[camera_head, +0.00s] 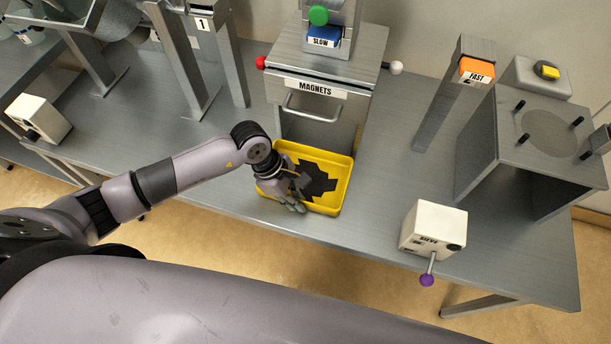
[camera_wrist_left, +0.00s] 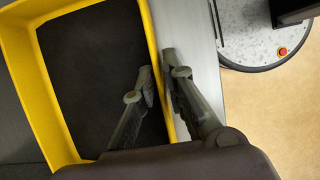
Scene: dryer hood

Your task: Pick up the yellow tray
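The yellow tray (camera_head: 341,196) lies on the grey bench in front of the machine labelled MAGNETS. A dark patch (camera_head: 313,180) covers part of its floor, and in the left wrist view the tray (camera_wrist_left: 22,70) has a black area inside. My left gripper (camera_head: 297,199) is at the tray's near-left edge, pointing down. In the left wrist view its fingers (camera_wrist_left: 161,79) straddle the tray's rim, one inside and one outside, drawn close together on it. The arm hides part of the tray's left side. My right gripper is not in view.
The MAGNETS machine (camera_head: 314,92) stands directly behind the tray. A white box with a purple-knobbed lever (camera_head: 431,228) stands to the right, near the bench's front edge. A grey stand (camera_head: 535,140) is farther right. The bench (camera_head: 400,170) is bare just right of the tray.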

